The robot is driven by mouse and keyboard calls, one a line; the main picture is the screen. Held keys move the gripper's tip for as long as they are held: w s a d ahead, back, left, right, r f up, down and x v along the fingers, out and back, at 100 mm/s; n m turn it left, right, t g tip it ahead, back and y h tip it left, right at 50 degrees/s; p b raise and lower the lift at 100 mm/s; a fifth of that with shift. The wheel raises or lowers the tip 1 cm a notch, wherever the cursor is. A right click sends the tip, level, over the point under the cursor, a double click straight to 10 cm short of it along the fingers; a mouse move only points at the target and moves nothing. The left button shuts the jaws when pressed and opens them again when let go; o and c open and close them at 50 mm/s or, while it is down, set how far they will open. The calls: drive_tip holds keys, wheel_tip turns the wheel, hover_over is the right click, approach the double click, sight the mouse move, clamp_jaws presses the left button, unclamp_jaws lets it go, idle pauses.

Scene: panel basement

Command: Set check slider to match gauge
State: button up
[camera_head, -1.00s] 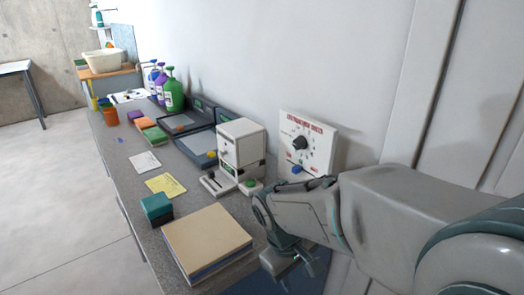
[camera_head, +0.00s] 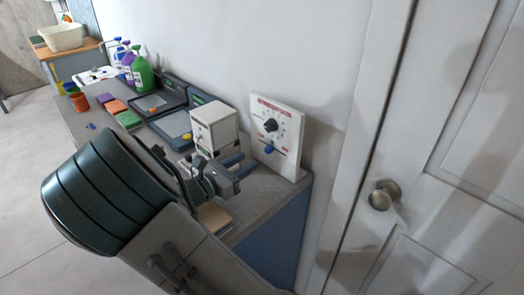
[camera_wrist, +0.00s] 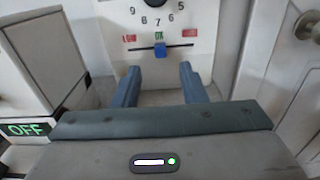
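The white panel (camera_head: 277,140) stands upright at the back of the counter by the wall, with a black round knob (camera_head: 270,125) and a blue slider (camera_head: 269,149) below it. In the wrist view the blue slider (camera_wrist: 160,49) sits near the middle of a dark horizontal track, just under a green mark (camera_wrist: 159,36). Red marks (camera_wrist: 129,39) lie near the track's ends. Digits ring the knob, whose top is cut off. My gripper (camera_wrist: 158,76) is open and empty, its two fingers pointing at the panel with the slider between them in the picture, apart from it.
A white box device (camera_head: 214,127) stands left of the panel; its green OFF display (camera_wrist: 27,129) shows in the wrist view. Scales, sponges and bottles (camera_head: 140,72) line the counter further back. A door with a round knob (camera_head: 384,194) is at right.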

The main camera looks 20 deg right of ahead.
sight(266, 150)
drive_tip(key=x, duration=0.7)
drive_tip(key=shift+d, duration=0.15)
clamp_jaws()
